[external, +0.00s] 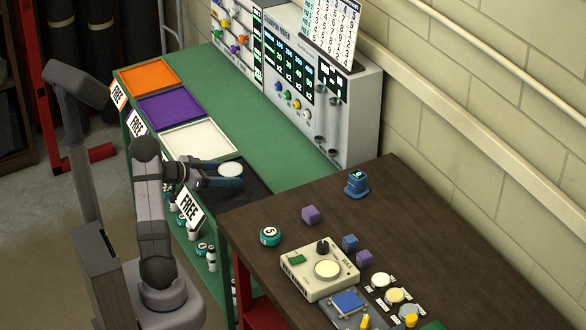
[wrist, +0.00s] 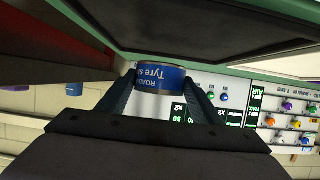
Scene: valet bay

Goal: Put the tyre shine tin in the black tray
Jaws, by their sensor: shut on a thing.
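My gripper (external: 228,177) is shut on the tyre shine tin (external: 231,168), a short round tin with a pale lid. The tin also shows between the fingers in the wrist view (wrist: 161,78), with a blue label that reads "Tyre s" upside down. In the external view the tin appears over the black tray (external: 258,192), which lies on the green bench at its near end. My gripper and the tin hide part of that tray. In the wrist view the black tray (wrist: 200,25) fills the top, apart from the tin.
White (external: 200,138), purple (external: 172,109) and orange (external: 148,76) trays stand in a row beyond the black one. A grey control panel (external: 318,95) stands along the bench's back. The brown table (external: 420,220) at right holds a scale (external: 318,270), cubes and a teal round thing (external: 270,236).

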